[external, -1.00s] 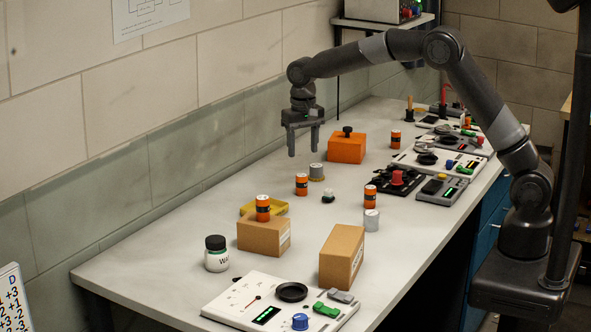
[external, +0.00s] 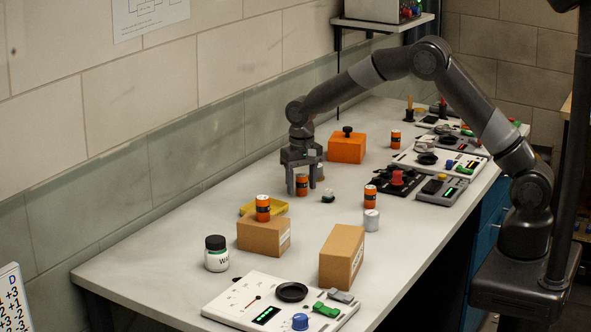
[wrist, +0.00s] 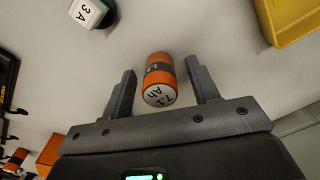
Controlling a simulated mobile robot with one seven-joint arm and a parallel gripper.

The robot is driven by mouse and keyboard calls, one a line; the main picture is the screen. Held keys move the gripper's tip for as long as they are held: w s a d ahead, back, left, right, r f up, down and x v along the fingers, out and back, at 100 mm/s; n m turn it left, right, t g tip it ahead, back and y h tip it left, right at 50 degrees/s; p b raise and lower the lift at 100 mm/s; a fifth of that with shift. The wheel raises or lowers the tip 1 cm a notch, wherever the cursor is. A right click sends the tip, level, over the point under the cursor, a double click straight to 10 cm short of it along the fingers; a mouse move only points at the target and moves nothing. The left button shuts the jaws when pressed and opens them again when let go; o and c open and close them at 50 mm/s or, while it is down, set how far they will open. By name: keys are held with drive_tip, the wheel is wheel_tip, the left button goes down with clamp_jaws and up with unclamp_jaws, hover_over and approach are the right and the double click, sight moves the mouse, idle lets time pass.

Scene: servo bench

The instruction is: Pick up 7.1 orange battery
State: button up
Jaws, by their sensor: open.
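An orange battery (external: 302,186) with a dark band stands upright on the bench. In the wrist view the battery (wrist: 158,78) shows a pale end with writing that looks like "7.1 Ah". My gripper (external: 304,190) is lowered around it with its jaws open. In the wrist view my gripper (wrist: 160,80) has one finger on each side of the battery, with a gap on both sides. Other orange batteries stand on a cardboard box (external: 263,208), beside a grey cylinder (external: 370,196) and farther back (external: 396,139).
A small white-topped part marked "3 A" (wrist: 88,12) and a yellow tray (wrist: 290,22) lie near the battery. Two cardboard boxes, one here (external: 342,258), and a white jar (external: 216,254) stand in front. An orange box (external: 347,147) stands behind.

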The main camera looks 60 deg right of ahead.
drive_tip(key=shift+c, duration=0.4)
drive_tip(key=c, duration=1)
drive_tip(key=shift+c, duration=0.2)
drive_tip(key=shift+r, duration=0.1)
